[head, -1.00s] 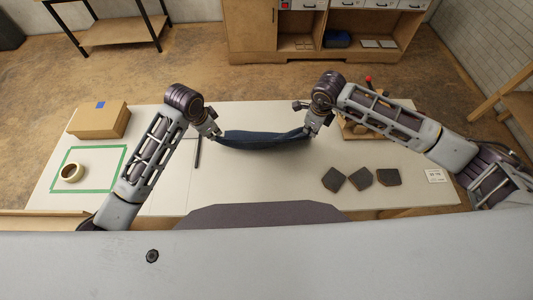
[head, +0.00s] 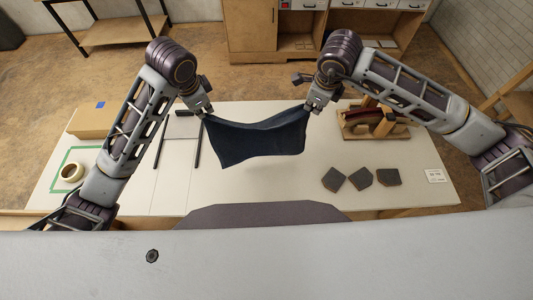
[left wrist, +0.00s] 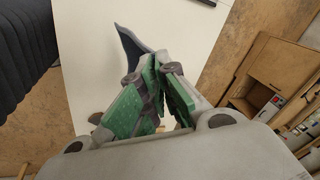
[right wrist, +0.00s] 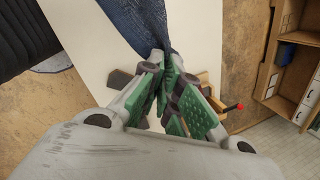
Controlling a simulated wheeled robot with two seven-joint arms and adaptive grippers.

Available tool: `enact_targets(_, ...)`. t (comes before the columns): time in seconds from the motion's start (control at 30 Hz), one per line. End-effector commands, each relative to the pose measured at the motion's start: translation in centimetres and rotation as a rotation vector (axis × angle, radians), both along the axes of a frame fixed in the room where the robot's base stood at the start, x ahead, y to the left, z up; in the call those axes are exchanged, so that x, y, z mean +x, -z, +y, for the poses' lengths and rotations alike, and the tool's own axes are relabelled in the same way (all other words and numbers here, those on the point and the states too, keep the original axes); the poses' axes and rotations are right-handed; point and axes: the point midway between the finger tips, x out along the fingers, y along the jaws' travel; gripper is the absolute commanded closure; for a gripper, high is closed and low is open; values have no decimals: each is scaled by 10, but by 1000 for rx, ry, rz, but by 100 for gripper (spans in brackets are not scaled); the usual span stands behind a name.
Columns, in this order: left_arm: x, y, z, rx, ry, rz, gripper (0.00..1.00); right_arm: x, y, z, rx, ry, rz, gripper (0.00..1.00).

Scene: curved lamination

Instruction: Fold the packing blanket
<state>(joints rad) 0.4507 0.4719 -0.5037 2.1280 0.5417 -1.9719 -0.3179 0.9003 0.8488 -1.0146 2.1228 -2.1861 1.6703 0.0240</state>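The packing blanket (head: 258,140) is dark blue cloth. In the head view it hangs between my two grippers above the table, its top edge sagging slightly. My left gripper (head: 207,113) is shut on its upper left corner. In the left wrist view the green-padded fingers (left wrist: 158,75) close on a strip of blanket (left wrist: 130,42). My right gripper (head: 309,108) is shut on its upper right corner. In the right wrist view the fingers (right wrist: 165,70) pinch the blanket (right wrist: 140,25). The lower edge appears clear of the table, though contact is hard to tell.
The white table (head: 270,185) is bare below the blanket. A cardboard box (head: 90,122) and tape roll (head: 72,172) lie left. Dark pads (head: 360,179), a label card (head: 434,175) and a wooden form (head: 376,125) are right.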

Motion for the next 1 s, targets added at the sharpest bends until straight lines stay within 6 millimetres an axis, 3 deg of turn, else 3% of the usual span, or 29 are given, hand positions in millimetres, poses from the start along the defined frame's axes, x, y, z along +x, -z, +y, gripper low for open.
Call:
enact_targets(0.23, -1, -12, 0, 11, 7, -4, 100, -1, -13, 2, -1, -8, -14, 100)
enact_targets(1.0, -1, -13, 0, 12, 8, -4, 100, -1, -14, 2, -1, -9, -14, 100)
